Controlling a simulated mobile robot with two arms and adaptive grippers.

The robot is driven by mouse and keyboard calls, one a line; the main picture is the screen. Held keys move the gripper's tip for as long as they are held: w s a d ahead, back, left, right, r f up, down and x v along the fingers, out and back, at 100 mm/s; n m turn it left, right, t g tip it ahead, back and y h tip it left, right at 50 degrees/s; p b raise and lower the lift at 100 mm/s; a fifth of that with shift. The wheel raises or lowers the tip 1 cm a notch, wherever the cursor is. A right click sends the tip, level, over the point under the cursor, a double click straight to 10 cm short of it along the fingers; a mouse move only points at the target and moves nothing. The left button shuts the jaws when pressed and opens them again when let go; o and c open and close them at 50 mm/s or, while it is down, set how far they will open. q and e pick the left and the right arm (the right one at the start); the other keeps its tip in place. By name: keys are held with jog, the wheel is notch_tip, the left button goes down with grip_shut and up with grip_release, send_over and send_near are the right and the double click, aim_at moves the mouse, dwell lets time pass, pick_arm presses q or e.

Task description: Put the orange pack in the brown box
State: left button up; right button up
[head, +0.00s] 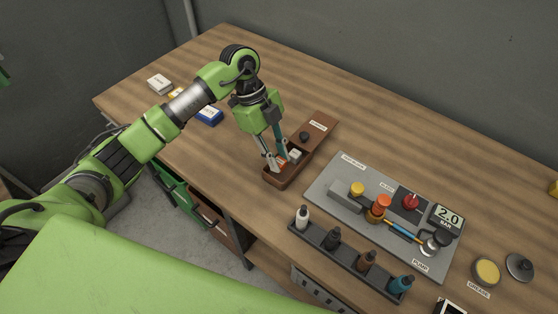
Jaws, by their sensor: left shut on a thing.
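The brown box (285,182) is a long, narrow wooden box near the middle of the table, with an open near part. My left gripper (277,163) points down into this open part and is shut on the orange pack (281,160). Only a little of the orange pack shows between the fingers. I cannot tell whether it touches the box floor. A small white pack (295,154) lies in the box just right of the fingers. My right gripper is not in view.
White (159,84) and blue (209,116) packs lie at the left, with a yellow one partly behind my arm. A grey pump board (340,208) and a dark rack of bottles (345,262) stand right of the box. The table's back is clear.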

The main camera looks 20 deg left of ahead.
pick_arm(q)
jog(key=shift+w+d+f+p, duration=0.15)
jog(key=shift+w+f+p, duration=0.15)
jog(key=shift+f, duration=0.15)
notch_tip(320, 180, down, 2)
jog(key=shift+s+f+p, duration=0.1)
jog(key=shift+f+p, duration=0.1)
jog(key=shift+p, duration=0.45)
jog(key=shift+f, duration=0.2)
jog(key=shift+f, duration=0.1)
jog(key=o, duration=0.7)
